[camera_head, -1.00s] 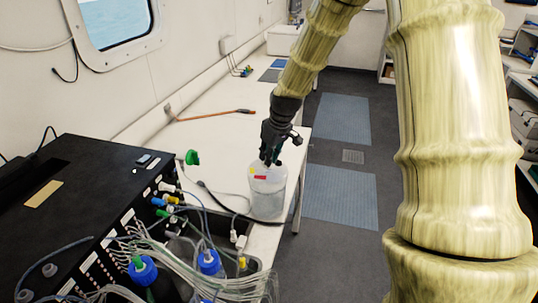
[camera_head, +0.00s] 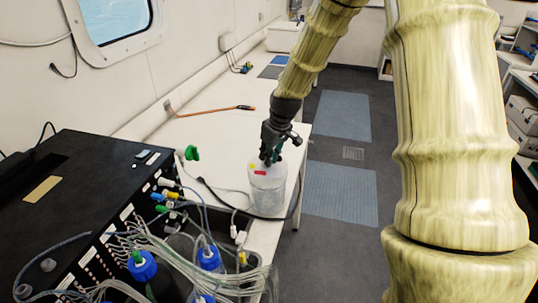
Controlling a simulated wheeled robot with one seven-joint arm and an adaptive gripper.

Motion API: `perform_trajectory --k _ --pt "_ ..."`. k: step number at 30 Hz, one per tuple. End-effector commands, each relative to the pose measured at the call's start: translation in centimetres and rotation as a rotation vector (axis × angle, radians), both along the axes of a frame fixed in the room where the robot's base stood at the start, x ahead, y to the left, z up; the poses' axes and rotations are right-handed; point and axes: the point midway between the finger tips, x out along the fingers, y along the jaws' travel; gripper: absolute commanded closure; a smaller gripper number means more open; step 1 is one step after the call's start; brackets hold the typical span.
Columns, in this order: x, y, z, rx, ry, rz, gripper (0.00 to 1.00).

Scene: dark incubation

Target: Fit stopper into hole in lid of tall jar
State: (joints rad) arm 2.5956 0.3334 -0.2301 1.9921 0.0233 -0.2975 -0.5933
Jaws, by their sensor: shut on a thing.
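The tall jar (camera_head: 267,196) is a translucent, whitish cylinder standing upright near the right edge of the white bench. Its pale lid carries small yellow and red marks. My gripper (camera_head: 269,160) is dark and points down right over the jar's lid. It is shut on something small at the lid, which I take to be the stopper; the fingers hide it. I cannot tell whether the stopper is in the hole or just above it.
A black box (camera_head: 75,185) with tubes, cables and blue-capped bottles (camera_head: 143,265) fills the lower left. A green piece (camera_head: 192,153) stands beside it. A dark cable (camera_head: 225,202) runs by the jar. An orange-brown rod (camera_head: 212,111) lies on the bench (camera_head: 225,125), which is mostly clear behind the jar.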

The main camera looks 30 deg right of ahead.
Motion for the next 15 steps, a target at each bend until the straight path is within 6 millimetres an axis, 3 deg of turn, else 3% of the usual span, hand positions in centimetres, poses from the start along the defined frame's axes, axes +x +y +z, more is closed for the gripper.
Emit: perform_trajectory --k 4,5,9,15 --pt "-0.01 0.00 -0.33 0.000 0.000 0.000 1.00" --pt "0.00 0.00 -0.32 0.000 0.000 0.000 0.85" --pt "0.00 0.00 -0.28 0.000 0.000 0.000 0.62" --pt "0.00 -0.01 -0.27 0.000 0.000 0.000 0.62"
